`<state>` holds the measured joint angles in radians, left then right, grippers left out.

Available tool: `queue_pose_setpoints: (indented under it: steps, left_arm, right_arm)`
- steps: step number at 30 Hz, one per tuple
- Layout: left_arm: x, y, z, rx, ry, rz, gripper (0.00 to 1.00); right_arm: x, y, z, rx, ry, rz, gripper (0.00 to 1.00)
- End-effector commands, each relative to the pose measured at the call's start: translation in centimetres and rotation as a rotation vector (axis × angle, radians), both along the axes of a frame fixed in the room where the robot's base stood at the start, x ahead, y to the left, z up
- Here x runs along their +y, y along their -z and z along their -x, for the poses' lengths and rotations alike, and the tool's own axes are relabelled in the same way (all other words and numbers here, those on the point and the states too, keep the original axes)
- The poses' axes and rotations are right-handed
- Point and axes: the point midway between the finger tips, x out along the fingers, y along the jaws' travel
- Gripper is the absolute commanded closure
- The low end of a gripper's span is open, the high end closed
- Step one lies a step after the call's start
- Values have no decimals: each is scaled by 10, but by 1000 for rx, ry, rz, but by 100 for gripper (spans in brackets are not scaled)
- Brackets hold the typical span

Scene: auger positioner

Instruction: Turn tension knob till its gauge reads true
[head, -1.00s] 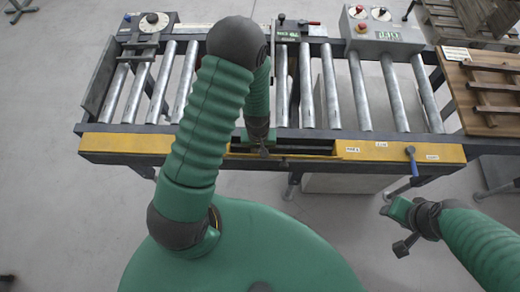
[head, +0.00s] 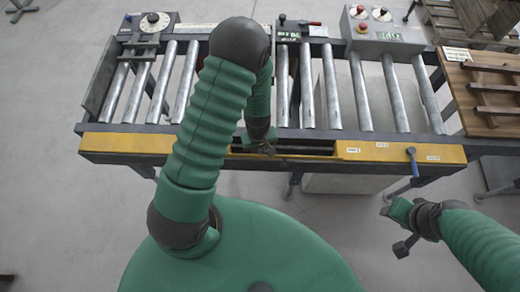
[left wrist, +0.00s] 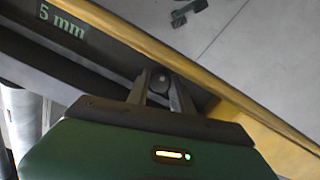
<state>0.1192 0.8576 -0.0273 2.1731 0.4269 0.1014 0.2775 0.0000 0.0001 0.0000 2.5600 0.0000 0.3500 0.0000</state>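My left gripper (head: 268,149) is at the slot in the conveyor's yellow front rail (head: 125,143). In the left wrist view its two fingers (left wrist: 161,88) stand on either side of a small dark round knob (left wrist: 160,80), which fills the gap between them; they look shut on it. The arm hides this knob in the head view. A white round dial (head: 152,21) sits on the dark box at the far left; its reading is too small to make out. My right gripper (head: 403,246) hangs empty in front of the rail at right, its fingers unclear.
A "5 mm" label (left wrist: 62,22) shows on the dark rail. A grey control box (head: 382,27) with knobs stands at the back. A blue-handled lever (head: 413,160) is at the rail's right end. Bare steel rollers (head: 395,92) span the conveyor. A wooden pallet (head: 492,90) is at right.

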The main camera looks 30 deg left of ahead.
Motion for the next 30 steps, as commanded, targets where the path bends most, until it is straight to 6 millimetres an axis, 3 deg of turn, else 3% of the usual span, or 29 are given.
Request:
queue_pose_setpoints:
  steps: [1, 5, 13, 17, 20, 30]
  left_arm:
    - [0, -1, -1, -2, 1, 1, 67]
    - [0, -1, -1, -1, 1, 0, 51]
    - [0, 0, -1, 0, 1, 0, 51]
    - [1, -11, -2, -4, 2, -2, 51]
    - [0, -32, -2, -6, 3, -1, 51]
    - [1, -131, -1, -7, 5, 0, 51]
  right_arm:
    - [0, -1, 0, 0, 0, 0, 55]
    - [0, 0, 0, 0, 0, 0, 55]
    - [0, 0, 0, 0, 0, 0, 55]
    - [0, 1, 0, 0, 0, 0, 55]
    - [0, 4, 0, 0, 0, 0, 55]
    - [0, 3, 0, 0, 0, 0, 55]
